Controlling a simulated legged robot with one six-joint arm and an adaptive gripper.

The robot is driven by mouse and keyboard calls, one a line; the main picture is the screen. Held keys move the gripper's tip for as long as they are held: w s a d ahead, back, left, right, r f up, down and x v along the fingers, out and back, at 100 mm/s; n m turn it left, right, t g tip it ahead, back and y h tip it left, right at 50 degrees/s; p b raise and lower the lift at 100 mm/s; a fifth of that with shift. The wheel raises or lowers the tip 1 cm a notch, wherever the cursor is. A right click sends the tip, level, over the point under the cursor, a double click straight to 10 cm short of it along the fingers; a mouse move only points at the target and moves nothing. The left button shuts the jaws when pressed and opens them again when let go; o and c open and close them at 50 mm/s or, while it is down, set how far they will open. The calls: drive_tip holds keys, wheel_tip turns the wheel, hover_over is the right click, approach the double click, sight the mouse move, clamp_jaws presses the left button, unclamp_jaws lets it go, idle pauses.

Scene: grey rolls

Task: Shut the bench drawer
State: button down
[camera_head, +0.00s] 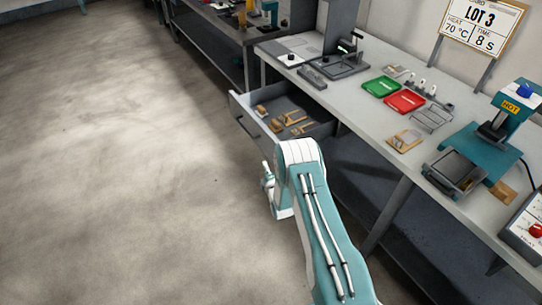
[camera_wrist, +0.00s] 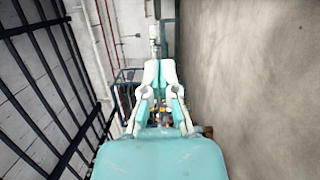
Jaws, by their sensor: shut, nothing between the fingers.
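The bench drawer (camera_head: 246,121) is pulled out from under the bench top, left of my arm in the head view. Several wooden-handled tools (camera_head: 285,121) lie inside it. My gripper (camera_head: 267,179) is low over the floor, in front of and below the drawer, apart from it. My arm hides part of the gripper in the head view. In the wrist view my gripper (camera_wrist: 160,68) points away from the camera, with its fingers shut and empty. The drawer cannot be made out in the wrist view.
The bench top (camera_head: 350,115) carries a green tray (camera_head: 381,87), a red tray (camera_head: 405,102) and a teal press (camera_head: 503,125). A lower shelf (camera_head: 365,180) runs beneath it. The floor (camera_head: 120,170) to the left is clear. Dark bars (camera_wrist: 50,80) stand left in the wrist view.

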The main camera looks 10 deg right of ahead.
sight(271, 156)
drive_tip(key=w+d, duration=0.2)
drive_tip(key=w, duration=0.1)
drive_tip(key=w+d, duration=0.1)
drive_tip(key=w, duration=0.1)
drive_tip(key=shift+w+d, duration=0.1)
drive_tip(key=shift+d, duration=0.15)
drive_tip(key=shift+w, duration=0.1)
